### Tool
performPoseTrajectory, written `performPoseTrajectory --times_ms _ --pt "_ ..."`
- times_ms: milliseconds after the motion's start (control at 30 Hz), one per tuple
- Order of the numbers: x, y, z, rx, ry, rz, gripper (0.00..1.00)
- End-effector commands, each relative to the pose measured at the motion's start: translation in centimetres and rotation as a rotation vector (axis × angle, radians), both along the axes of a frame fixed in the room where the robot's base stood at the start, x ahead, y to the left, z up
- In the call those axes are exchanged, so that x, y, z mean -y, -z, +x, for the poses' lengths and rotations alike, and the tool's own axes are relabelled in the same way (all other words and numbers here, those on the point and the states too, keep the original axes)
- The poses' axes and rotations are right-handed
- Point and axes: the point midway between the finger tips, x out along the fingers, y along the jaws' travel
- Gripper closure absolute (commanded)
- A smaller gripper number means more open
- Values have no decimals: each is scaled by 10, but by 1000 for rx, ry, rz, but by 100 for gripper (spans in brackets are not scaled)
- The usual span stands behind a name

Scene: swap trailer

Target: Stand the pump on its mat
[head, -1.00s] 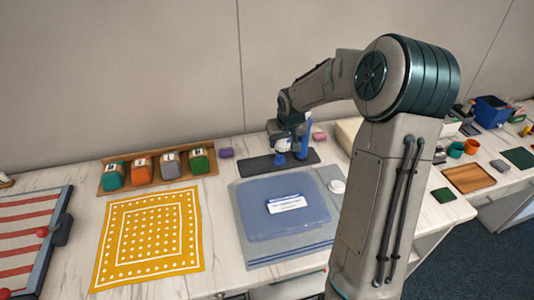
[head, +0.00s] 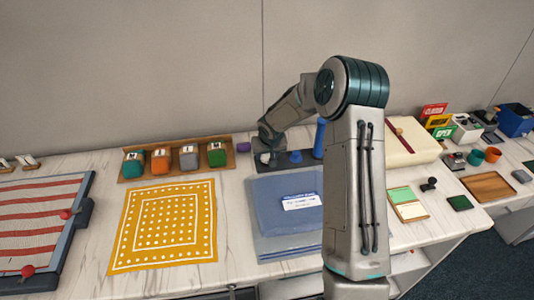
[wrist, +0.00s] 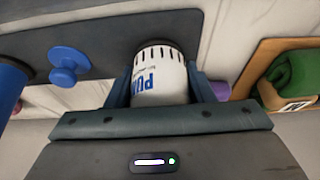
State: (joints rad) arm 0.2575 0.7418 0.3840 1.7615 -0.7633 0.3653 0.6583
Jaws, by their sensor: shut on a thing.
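The pump (wrist: 161,78) is a white cylinder with blue lettering and a dark slotted end. My gripper (wrist: 160,90) is shut on it, one finger on each side, in the wrist view. In the head view the gripper (head: 267,152) is at the left end of a dark mat (head: 299,166), with a bit of the white pump (head: 264,158) showing. The mat also shows in the wrist view (wrist: 105,38), around the pump's far end. I cannot tell whether the pump touches it.
A blue cylinder (head: 319,138) and a blue knob (head: 282,163) stand on the mat, right of the gripper. A purple block (head: 243,147) and a wooden rack (head: 176,176) of coloured blocks lie left. A blue folder (head: 275,215) lies in front.

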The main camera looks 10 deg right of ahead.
Motion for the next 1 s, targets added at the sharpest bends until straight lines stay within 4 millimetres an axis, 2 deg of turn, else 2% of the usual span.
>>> performPoseTrajectory --times_ms 367,400,467,500,833,1000 --pt "0 5 0 1 0 0 86" --pt "0 6 0 0 0 0 49" --pt "0 5 0 0 0 0 33" --pt "0 5 0 0 0 0 30" --pt "0 2 0 0 0 0 30" --pt "0 -15 -6 4 1 0 30"
